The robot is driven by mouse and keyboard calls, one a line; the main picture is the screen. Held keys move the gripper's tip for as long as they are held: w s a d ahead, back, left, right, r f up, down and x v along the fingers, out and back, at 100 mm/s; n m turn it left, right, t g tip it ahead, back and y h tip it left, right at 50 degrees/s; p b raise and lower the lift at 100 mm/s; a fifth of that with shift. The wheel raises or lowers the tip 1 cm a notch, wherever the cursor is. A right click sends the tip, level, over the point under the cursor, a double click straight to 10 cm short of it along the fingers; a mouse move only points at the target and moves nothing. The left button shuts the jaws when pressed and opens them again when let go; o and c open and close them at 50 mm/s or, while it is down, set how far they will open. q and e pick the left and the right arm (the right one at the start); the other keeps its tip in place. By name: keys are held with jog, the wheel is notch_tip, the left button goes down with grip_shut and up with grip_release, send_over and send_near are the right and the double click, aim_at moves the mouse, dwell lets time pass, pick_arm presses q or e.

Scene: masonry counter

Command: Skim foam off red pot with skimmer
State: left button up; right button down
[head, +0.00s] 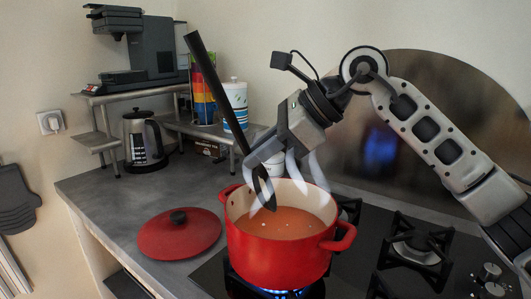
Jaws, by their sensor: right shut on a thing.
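The red pot (277,262) stands on the lit burner, with orange-brown liquid (290,224) inside. A few small pale specks show on the liquid, and pale wisps of steam rise above it. The long black skimmer (205,68) is tilted, its handle pointing up and left. My right gripper (256,160) is shut on the skimmer above the pot's left rear rim. The skimmer's lower end (266,192) hangs inside the pot opening; I cannot tell if it touches the liquid. My left gripper is not in view.
A red lid (179,234) with a black knob lies on the grey counter left of the pot. A black kettle (144,140), a metal shelf (96,141), a coffee machine (150,50) and a striped canister (235,104) stand behind. Empty burners (415,252) are at right.

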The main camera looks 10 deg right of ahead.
jog(key=shift+s+a+r+p, duration=0.1)
jog(key=shift+a+r+p, duration=0.25)
jog(key=shift+r, duration=0.35)
jog(key=shift+s+a+r+p, duration=0.15)
jog(key=shift+r+p, duration=0.25)
jog(key=shift+r, duration=0.25)
jog(key=shift+w+a+r, duration=0.1)
jog(key=shift+r, duration=0.05)
jog(key=shift+r, duration=0.1)
notch_tip(320, 180, up, 5)
jog(key=p, duration=0.3)
jog(key=shift+p, duration=0.4)
